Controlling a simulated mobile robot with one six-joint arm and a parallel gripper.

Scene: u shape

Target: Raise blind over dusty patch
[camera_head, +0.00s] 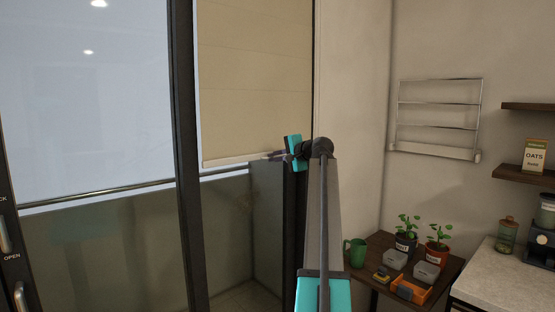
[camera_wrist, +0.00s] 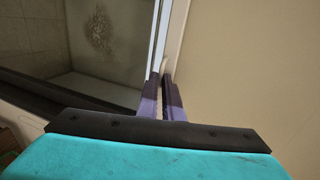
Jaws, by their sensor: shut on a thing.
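The beige blind (camera_head: 255,80) hangs over the upper part of the right glass panel. Its pale bottom bar (camera_head: 232,161) is roughly level with the metal rail. In the wrist view, the blind (camera_wrist: 250,70) fills the right side. My gripper (camera_head: 275,155) is at the right end of the bottom bar. In the wrist view, its purple fingers (camera_wrist: 164,88) are shut on a small pale tab (camera_wrist: 164,64) at the blind's edge. The dusty patch (camera_wrist: 99,31) is a dark smudge on the glass, uncovered, left of the fingers. It shows only faintly in the head view (camera_head: 243,201), below the blind.
A dark door frame (camera_head: 186,130) stands left of the blind. At right, a small wooden table (camera_head: 372,252) holds potted plants, a green mug (camera_head: 355,252) and an orange tray (camera_head: 411,290). A wall rack (camera_head: 438,103) and shelves are beyond, with a pale counter (camera_head: 505,272) at far right.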

